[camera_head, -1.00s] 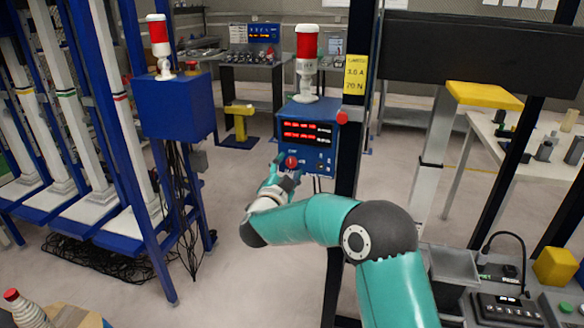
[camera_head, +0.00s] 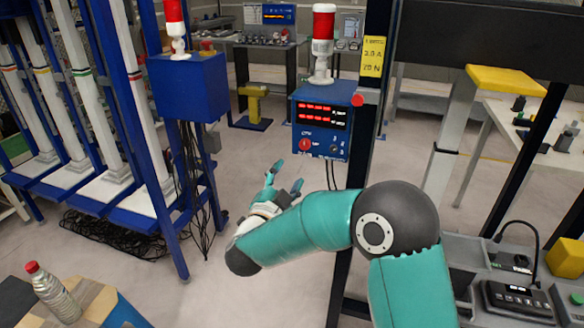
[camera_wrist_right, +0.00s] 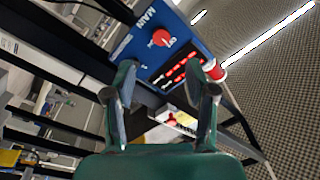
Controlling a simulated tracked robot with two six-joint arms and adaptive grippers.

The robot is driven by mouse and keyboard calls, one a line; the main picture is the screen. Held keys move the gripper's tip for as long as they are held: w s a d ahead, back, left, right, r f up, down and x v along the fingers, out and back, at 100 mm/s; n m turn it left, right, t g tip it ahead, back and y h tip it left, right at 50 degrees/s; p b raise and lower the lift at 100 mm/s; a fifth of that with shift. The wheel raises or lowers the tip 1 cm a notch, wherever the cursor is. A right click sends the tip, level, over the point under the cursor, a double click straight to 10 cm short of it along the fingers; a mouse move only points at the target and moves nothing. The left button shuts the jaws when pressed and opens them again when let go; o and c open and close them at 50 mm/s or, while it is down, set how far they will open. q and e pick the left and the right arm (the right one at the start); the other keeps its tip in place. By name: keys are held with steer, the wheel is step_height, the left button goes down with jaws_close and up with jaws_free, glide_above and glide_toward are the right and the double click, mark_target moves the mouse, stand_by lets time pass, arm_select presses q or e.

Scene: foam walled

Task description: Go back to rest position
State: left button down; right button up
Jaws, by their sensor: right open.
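My right gripper (camera_head: 284,184) is open and empty in the head view, in front of and below the blue control box (camera_head: 322,122). The box has red lit displays and a red knob (camera_head: 305,144) on its front. In the right wrist view my two green fingers (camera_wrist_right: 162,92) are spread apart, with the box (camera_wrist_right: 170,45) and its red knob (camera_wrist_right: 161,38) beyond them. The fingers look clear of the knob. My left gripper is not in view.
A dark post (camera_head: 354,200) stands close to my right arm. A blue rack (camera_head: 150,130) with white columns is at the left. A bottle (camera_head: 52,290) stands on a box at the lower left. A grey console (camera_head: 512,300) is at the lower right.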

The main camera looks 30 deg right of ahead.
steer(key=shift+s+a, duration=0.2)
stand_by(0.4)
